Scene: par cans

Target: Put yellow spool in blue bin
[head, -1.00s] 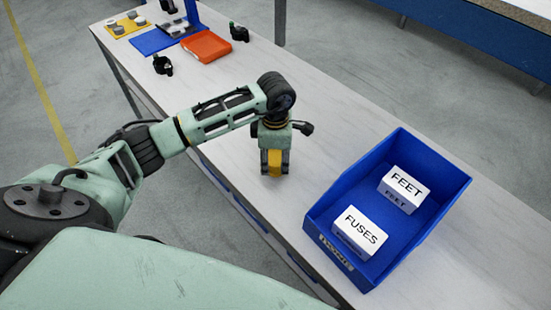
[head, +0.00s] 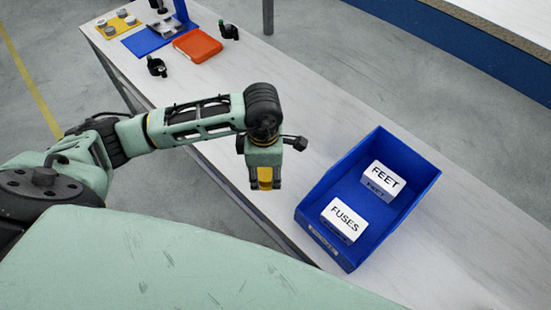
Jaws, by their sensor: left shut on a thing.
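The yellow spool (head: 265,177) is between the fingers of my left gripper (head: 265,184), which is shut on it and points down. The fingers hide part of the spool. They show near the front edge of the table, to the left of the blue bin; the height above the table is hard to tell. The blue bin (head: 401,223) stands on the table to the right of the gripper. My right gripper is not in view.
An orange tray (head: 198,46), a blue mat (head: 140,42) and a yellow plate (head: 112,26) with several grey round pieces lie at the table's far left end. Small black objects (head: 156,67) stand nearby. The white tabletop (head: 300,100) behind the bin is clear.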

